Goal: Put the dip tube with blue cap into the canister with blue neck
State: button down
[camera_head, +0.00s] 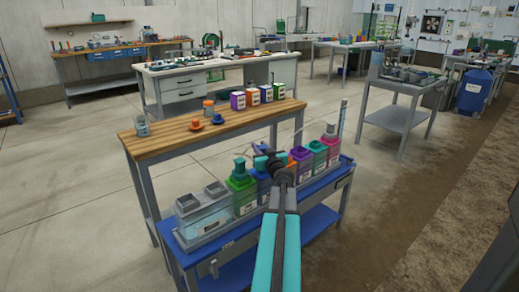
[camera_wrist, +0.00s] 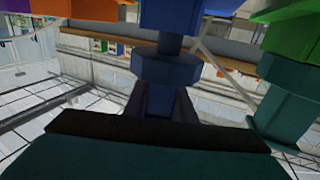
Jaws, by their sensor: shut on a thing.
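The canister with blue neck (camera_head: 262,182) stands in the row on the blue bench, right of a green canister (camera_head: 243,195). My arm and gripper (camera_head: 270,160) partly hide it in the head view. In the wrist view, which is upside down, my gripper (camera_wrist: 168,103) is shut on the blue cap of the dip tube (camera_wrist: 168,72). A narrower blue part joins the cap toward the blue neck (camera_wrist: 166,16), in line with it. The cap is very near the neck; I cannot tell whether it is fully seated. The rest of the tube is not visible.
A green-capped part (camera_wrist: 285,100) stands close beside in the wrist view. Purple (camera_head: 302,167), green (camera_head: 318,155) and pink (camera_head: 330,146) canisters stand to the right, near a tall clear tube (camera_head: 342,120). A grey tray (camera_head: 203,212) is on the left. A wooden shelf (camera_head: 165,138) lies behind.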

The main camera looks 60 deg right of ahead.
jog(key=shift+f+b, duration=0.7)
jog(key=shift+f, duration=0.05)
jog(key=c, duration=1.4)
grip_release()
jog(key=shift+s+a, duration=0.15)
jog(key=shift+b+v, duration=0.3)
jog(key=shift+v, duration=3.8)
jog(key=shift+r+p, duration=0.2)
jog(key=shift+p, duration=0.35)
jog(key=shift+s+a+f+p, duration=0.1)
jog(key=shift+s+p, duration=0.05)
jog(key=shift+p, duration=0.45)
